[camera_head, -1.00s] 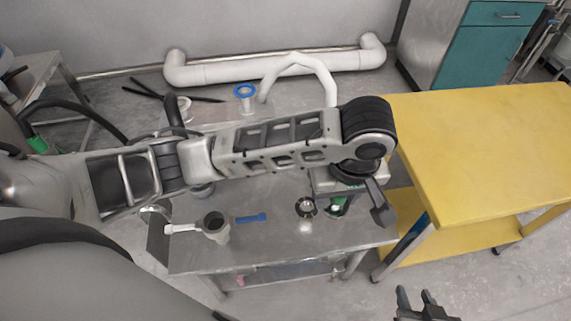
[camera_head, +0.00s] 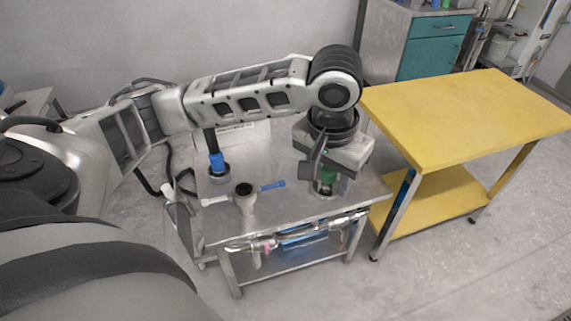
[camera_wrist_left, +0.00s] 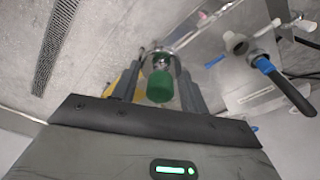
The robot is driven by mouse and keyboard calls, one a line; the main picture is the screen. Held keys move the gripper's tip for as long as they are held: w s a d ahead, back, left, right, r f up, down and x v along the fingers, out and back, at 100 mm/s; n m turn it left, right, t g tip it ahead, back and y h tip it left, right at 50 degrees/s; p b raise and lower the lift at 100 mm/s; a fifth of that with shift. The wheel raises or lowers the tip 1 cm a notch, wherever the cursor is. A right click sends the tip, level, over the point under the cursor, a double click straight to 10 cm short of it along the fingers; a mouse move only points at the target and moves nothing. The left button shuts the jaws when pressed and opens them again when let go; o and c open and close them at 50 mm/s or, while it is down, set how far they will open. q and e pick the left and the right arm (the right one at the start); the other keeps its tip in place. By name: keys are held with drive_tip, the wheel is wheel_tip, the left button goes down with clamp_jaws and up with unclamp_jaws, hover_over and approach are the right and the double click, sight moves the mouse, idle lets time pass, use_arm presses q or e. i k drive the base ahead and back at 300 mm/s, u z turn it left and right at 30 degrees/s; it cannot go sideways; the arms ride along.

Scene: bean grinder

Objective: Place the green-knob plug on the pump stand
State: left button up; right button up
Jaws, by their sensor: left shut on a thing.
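The green-knob plug (camera_head: 328,178) shows as a green knob under my left wrist in the head view. In the left wrist view the green knob (camera_wrist_left: 160,86) sits between the fingers of my left gripper (camera_wrist_left: 158,88), which is shut on it. Part of a shiny metal body shows beyond the knob. In the head view my left gripper (camera_head: 325,180) is over the right end of the steel table (camera_head: 290,212); I cannot tell how high it is. No part can be surely made out as the pump stand. My right gripper is not in view.
A yellow table (camera_head: 460,120) is at right. Pipework (camera_head: 300,235) runs along the steel table's front.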

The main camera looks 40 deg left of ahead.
sight(256, 170)
drive_tip(key=u, duration=1.2)
drive_tip(key=i, duration=0.95)
drive_tip(key=z, duration=0.05)
